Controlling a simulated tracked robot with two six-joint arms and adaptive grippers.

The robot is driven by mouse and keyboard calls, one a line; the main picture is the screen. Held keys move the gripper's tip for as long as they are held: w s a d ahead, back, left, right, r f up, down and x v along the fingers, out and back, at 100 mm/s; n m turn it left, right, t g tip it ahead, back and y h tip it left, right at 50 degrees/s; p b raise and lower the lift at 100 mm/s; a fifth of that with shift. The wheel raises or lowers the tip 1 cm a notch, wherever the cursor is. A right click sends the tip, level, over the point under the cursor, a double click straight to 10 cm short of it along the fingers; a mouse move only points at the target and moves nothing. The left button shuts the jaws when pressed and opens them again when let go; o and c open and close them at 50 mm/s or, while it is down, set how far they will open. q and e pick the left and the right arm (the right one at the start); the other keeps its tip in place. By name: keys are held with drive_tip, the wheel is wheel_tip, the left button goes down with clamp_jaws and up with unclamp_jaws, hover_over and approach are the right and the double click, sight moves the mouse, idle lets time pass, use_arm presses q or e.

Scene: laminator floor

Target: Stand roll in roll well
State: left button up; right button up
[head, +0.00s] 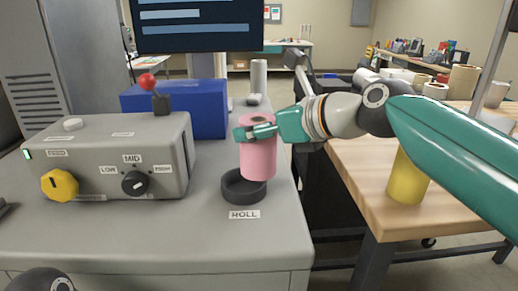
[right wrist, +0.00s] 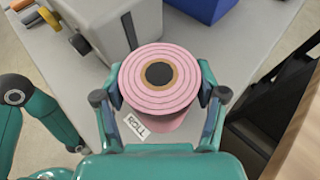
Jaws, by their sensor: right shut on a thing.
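The pink roll (head: 258,158) is upright, with a dark core hole and ringed top in the right wrist view (right wrist: 159,75). My right gripper (head: 257,131) is shut on its upper part; in the right wrist view the fingers (right wrist: 160,103) press on both sides. The roll well (head: 242,195) is a dark round cup on the grey console, behind the ROLL label (head: 244,214). The roll's lower end overlaps the well's right and back part; I cannot tell whether it is above the rim or inside. The roll hides the well in the right wrist view.
A grey control box (head: 115,155) with a yellow knob (head: 60,185) and red-topped lever (head: 147,82) stands left of the well. A blue box (head: 205,108) is behind. A wooden table (head: 350,165) with a yellow roll (head: 407,180) stands right, across a dark gap.

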sight(258, 146)
drive_tip(key=shift+f+b, duration=0.45)
drive_tip(key=shift+f, duration=1.15)
drive_tip(key=shift+f, duration=0.4)
drive_tip(key=o, duration=1.5)
drive_tip(key=shift+c, duration=0.2)
